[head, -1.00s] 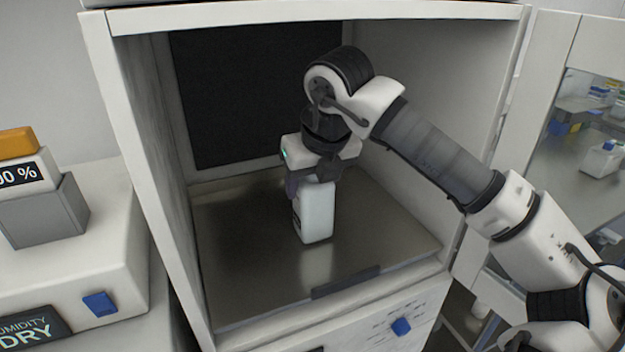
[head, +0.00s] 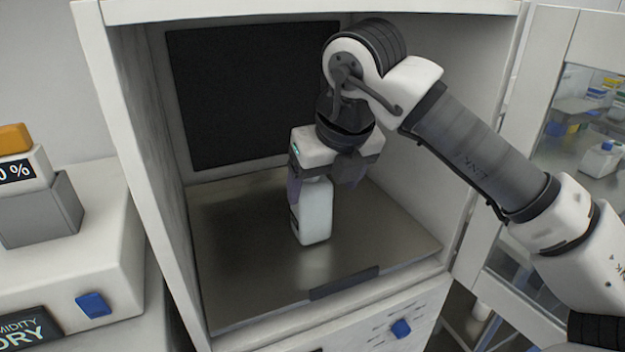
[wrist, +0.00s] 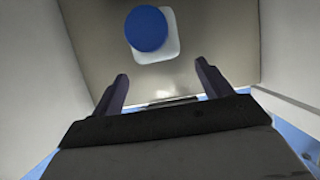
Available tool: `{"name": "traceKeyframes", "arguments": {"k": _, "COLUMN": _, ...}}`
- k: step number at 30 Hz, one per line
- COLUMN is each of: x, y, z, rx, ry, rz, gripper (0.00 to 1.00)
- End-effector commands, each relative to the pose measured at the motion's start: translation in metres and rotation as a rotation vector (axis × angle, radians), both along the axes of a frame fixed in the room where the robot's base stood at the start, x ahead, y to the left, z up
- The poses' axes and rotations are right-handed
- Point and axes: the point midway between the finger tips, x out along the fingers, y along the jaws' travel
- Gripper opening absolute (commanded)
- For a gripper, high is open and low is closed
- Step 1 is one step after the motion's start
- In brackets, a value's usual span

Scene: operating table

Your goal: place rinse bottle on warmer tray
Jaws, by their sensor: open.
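The rinse bottle (head: 313,214) is white and stands upright on the metal warmer tray (head: 242,270) inside the open cabinet. In the wrist view its round blue cap (wrist: 146,29) and white shoulder show from above, beyond the fingertips. The bottle stands free of the fingers in that view. The tray also shows in the wrist view (wrist: 220,45).
The cabinet's side walls (head: 150,150) and dark back panel (head: 250,95) enclose my gripper. Its door (head: 510,240) stands open at the right. A white unit with a blue knob (head: 93,304) stands outside at the left. Bare tray lies around the bottle.

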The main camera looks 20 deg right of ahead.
Motion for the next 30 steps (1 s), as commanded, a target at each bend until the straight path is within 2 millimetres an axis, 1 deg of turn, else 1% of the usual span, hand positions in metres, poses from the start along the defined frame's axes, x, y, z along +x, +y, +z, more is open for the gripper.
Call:
{"name": "traceKeyframes", "arguments": {"k": 1, "x": -0.013, "y": -0.002, "z": -0.003, "rx": -0.002, "ry": -0.002, "rz": -0.004, "gripper": 0.78}}
{"name": "traceKeyframes", "arguments": {"k": 6, "x": -0.048, "y": -0.002, "z": -0.002, "rx": -0.001, "ry": -0.002, "rz": -0.003, "gripper": 0.78}}
{"name": "traceKeyframes", "arguments": {"k": 9, "x": -0.063, "y": -0.002, "z": -0.001, "rx": -0.001, "ry": -0.001, "rz": -0.001, "gripper": 0.78}}
{"name": "traceKeyframes", "arguments": {"k": 12, "x": -0.072, "y": -0.002, "z": -0.001, "rx": 0.0, "ry": 0.0, "rz": 0.0, "gripper": 0.78}}
{"name": "traceKeyframes", "arguments": {"k": 17, "x": -0.077, "y": -0.002, "z": 0.0, "rx": -0.001, "ry": 0.0, "rz": 0.001, "gripper": 0.78}}
{"name": "traceKeyframes", "arguments": {"k": 30, "x": -0.076, "y": 0.001, "z": 0.0, "rx": 0.005, "ry": -0.003, "rz": 0.011, "gripper": 0.78}}
